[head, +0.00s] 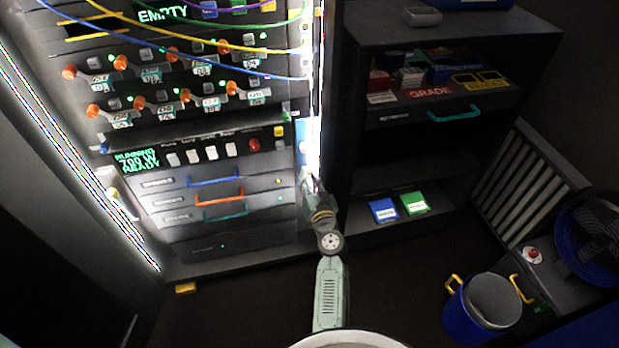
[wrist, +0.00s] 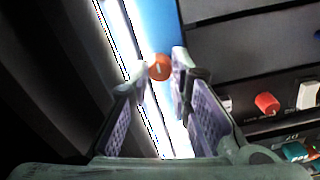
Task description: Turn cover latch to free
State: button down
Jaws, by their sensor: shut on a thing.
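In the wrist view a small round orange knob (wrist: 159,67) with a short pale mark sits on a blue strip (wrist: 158,28); it looks like the cover latch. The mark runs roughly up and down in that picture. My gripper (wrist: 161,66) has one fingertip on each side of the knob and is shut on it. In the head view my gripper (head: 309,178) is at the right edge of the rack, low on the bright side strip. The knob is hidden there behind my gripper and glare.
The rack panel (head: 200,245) holds orange-knobbed levers, buttons, cables and drawers with coloured handles (head: 222,193). A dark shelf unit (head: 365,235) stands just right of my arm. A blue bucket (head: 470,318) is at lower right.

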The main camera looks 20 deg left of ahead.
dwell(0.4)
jog(key=m+b, duration=0.1)
jog(key=m, duration=0.3)
jog(key=m+b, duration=0.1)
jog(key=m, duration=0.4)
jog(key=shift+d, duration=0.1)
jog(key=m, duration=0.5)
jog(key=shift+m+p, duration=0.5)
jog(key=shift+m, duration=1.4)
jog(key=shift+f, duration=0.1)
jog(key=c, duration=1.5)
grip_release()
